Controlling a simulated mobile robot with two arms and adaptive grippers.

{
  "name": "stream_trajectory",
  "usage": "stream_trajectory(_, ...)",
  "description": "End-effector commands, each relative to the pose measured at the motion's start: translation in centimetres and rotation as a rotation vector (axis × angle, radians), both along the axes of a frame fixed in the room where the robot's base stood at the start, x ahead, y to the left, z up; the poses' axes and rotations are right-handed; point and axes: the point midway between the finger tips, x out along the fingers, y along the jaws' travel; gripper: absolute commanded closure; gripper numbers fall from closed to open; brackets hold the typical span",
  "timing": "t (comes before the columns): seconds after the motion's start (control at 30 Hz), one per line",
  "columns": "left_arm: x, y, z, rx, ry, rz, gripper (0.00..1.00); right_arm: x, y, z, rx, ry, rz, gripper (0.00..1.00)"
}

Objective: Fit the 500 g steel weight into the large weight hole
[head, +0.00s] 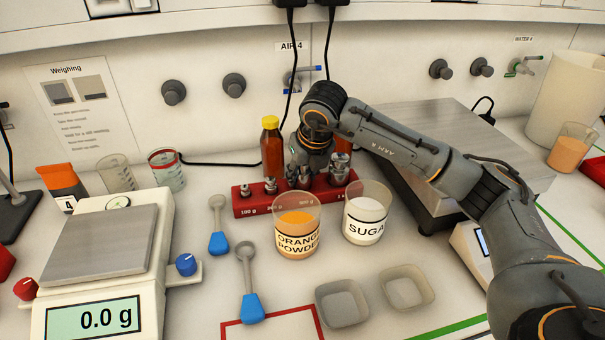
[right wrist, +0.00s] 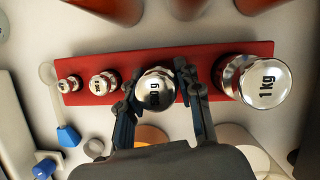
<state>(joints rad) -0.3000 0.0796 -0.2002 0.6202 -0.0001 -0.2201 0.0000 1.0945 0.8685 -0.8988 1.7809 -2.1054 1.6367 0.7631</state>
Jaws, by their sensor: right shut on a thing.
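The red weight block (head: 262,208) lies behind the cups in the head view and crosses the right wrist view (right wrist: 110,61). My right gripper (head: 304,181) points down over its middle. In the right wrist view its fingers (right wrist: 158,86) are shut on the shiny 500 g steel weight (right wrist: 156,92), one on each side. The weight is in line between a smaller weight (right wrist: 104,84) and the 1 kg weight (right wrist: 264,84). Its base and the hole under it are hidden, so I cannot tell whether it is seated. My left gripper is not in view.
The orange powder cup (head: 297,238) and sugar cup (head: 366,222) stand close in front of the block. A brown bottle (head: 271,150) stands behind it. A scale (head: 100,245) reading 0.0 g is at left. Scoops (head: 247,275) and two trays (head: 342,303) lie in front.

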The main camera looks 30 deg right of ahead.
Motion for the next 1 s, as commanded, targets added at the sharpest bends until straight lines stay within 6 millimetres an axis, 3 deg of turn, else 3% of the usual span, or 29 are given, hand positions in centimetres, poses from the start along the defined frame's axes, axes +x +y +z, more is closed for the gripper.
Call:
stream_trajectory(0.07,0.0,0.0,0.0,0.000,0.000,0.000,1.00,0.1,0.0,0.2,0.001,-0.005,-0.001,1.00)
stream_trajectory(0.1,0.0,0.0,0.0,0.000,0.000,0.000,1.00,0.1,0.0,0.2,0.001,-0.006,-0.001,0.64)
stream_trajectory(0.23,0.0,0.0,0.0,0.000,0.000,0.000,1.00,0.1,0.0,0.3,0.001,-0.007,-0.001,0.39)
stream_trajectory(0.63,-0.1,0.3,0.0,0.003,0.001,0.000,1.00,-0.1,0.0,0.8,0.000,-0.006,-0.001,0.39)
stream_trajectory(1.0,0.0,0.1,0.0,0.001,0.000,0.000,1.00,-2.9,0.2,7.6,0.001,-0.011,0.002,0.39)
